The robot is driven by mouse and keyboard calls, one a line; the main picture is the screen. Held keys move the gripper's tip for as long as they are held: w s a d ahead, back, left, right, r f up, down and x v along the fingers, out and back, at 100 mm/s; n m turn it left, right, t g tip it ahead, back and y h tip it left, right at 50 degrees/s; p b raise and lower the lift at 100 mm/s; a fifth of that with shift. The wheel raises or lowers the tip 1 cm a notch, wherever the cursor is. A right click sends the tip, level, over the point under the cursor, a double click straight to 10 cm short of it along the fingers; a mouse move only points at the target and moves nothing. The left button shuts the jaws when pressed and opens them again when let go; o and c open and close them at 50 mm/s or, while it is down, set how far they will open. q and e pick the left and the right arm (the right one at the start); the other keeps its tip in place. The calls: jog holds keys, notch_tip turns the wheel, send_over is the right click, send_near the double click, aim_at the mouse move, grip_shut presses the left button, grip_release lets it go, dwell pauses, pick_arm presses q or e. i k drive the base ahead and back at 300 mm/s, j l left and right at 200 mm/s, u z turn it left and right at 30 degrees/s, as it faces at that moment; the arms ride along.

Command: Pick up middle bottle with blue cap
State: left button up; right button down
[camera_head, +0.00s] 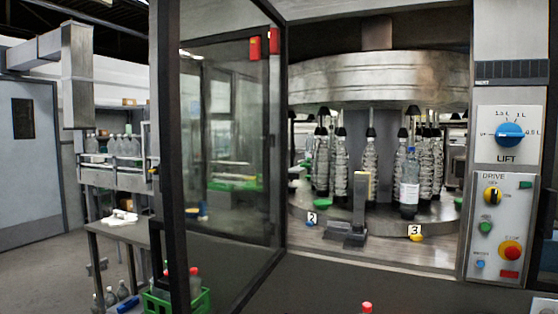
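A clear bottle with a blue cap and a white label (409,187) stands upright on the round platform of the machine, right of the middle of the head view. Neither of my grippers is in view.
A glass door (228,140) in a dark frame stands open left of the machine. A control panel (503,225) with knobs is on the right. A green crate (160,303) with red-capped bottles is at the lower left. Another red cap (366,307) shows at the bottom edge.

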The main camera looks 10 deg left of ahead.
aim_at(409, 187)
jog(key=i+j+z, duration=0.1)
jog(key=j+z, duration=0.4)
jog(key=j, duration=0.15)
jog(key=j+z, duration=0.45)
jog(key=j, duration=0.15)
jog(key=k+j, duration=0.1)
jog(key=j, duration=0.55)
jog(key=j+z, duration=0.1)
jog(key=j, duration=0.55)
jog(key=k+j, duration=0.15)
jog(key=j, duration=0.5)
jog(key=i+l+z, duration=0.15)
jog(key=z, duration=0.25)
jog(key=i+l+z, duration=0.2)
jog(key=l+z, duration=0.2)
jog(key=i+l+z, duration=0.1)
jog(key=z, duration=0.35)
jog(key=i+z, duration=0.4)
jog(key=i+l+u, duration=0.2)
jog(key=i, duration=0.3)
